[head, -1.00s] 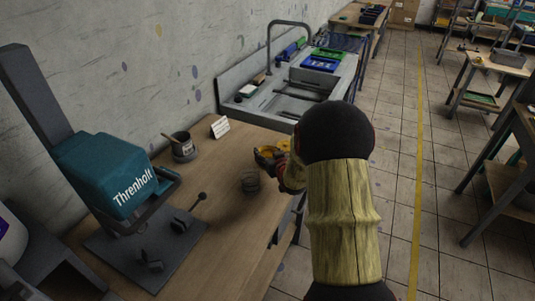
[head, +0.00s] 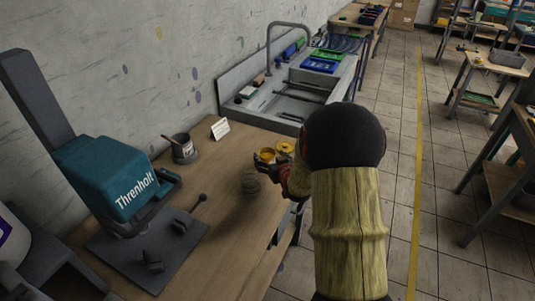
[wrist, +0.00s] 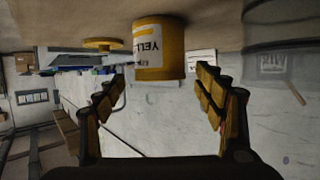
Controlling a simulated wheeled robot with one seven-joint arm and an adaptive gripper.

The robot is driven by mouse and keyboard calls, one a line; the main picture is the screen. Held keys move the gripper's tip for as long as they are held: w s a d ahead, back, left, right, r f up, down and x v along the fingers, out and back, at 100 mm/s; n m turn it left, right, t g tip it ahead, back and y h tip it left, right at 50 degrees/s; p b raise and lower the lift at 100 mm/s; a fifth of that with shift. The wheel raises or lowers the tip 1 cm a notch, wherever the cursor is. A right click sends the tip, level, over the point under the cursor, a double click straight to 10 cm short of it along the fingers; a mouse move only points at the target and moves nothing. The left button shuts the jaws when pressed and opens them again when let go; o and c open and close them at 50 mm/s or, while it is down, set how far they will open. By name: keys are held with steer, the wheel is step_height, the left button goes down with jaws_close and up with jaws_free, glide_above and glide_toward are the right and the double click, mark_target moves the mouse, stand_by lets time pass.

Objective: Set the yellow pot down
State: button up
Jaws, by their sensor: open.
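The yellow pot (head: 266,157) stands on the wooden bench. In the wrist view, which is upside down, the pot (wrist: 160,50) shows its white label and its base rests on the bench top. My gripper (wrist: 160,82) is open, with one finger to each side of the pot and a visible gap to both. In the head view my gripper (head: 277,172) is just in front of the pot, partly hidden by my arm. A flat yellow round piece, like a lid, (wrist: 103,45) lies beside the pot; it also shows in the head view (head: 286,147).
A grey tin with a brush (head: 184,150) and a white card (head: 220,128) stand near the wall. The teal press (head: 115,180) is at left. The sink (head: 295,100) lies beyond.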

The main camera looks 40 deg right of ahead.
steer(key=p+v, duration=0.2)
steer(key=v, duration=0.6)
steer(key=s+a+r+n+g+y, duration=0.1)
steer(key=s+a+r+g, duration=0.1)
steer(key=a+r, duration=0.5)
steer(key=s+a+r+n+g+y, duration=0.15)
steer(key=a+r, duration=0.35)
steer(key=a, duration=0.5)
steer(key=s+a+r+n+g+y, duration=0.2)
steer(key=s+a+r+g, duration=0.2)
steer(key=s+a, duration=1.1)
steer(key=shift+s+a+y, duration=0.35)
steer(key=shift+s, duration=0.55)
steer(key=shift+d+r, duration=0.1)
